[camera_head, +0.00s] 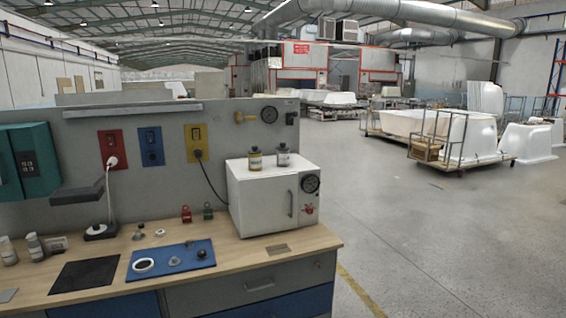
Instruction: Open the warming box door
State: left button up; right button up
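The warming box (258,200) is a white box at the right end of the wooden workbench. Its door (297,207) faces right and front and looks shut. The door carries a dark vertical handle (291,204), a round black dial (311,183) and a small red knob (309,210). Two small bottles stand on top of the box, one with a yellow label (255,160) and one grey (283,155). Neither of my grippers is in view.
On the workbench (220,252) lie a blue mat (190,262) with small parts, a black mat (88,273), and small red and green items (186,213). A cable hangs from the yellow socket plate (197,143) towards the box. The floor (420,240) to the right is open.

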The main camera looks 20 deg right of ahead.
aim_at(268, 204)
jog(key=k+l, duration=0.1)
jog(key=l, duration=0.9)
jog(key=k+l, duration=0.15)
jog(key=l, duration=0.85)
jog(key=k, duration=0.05)
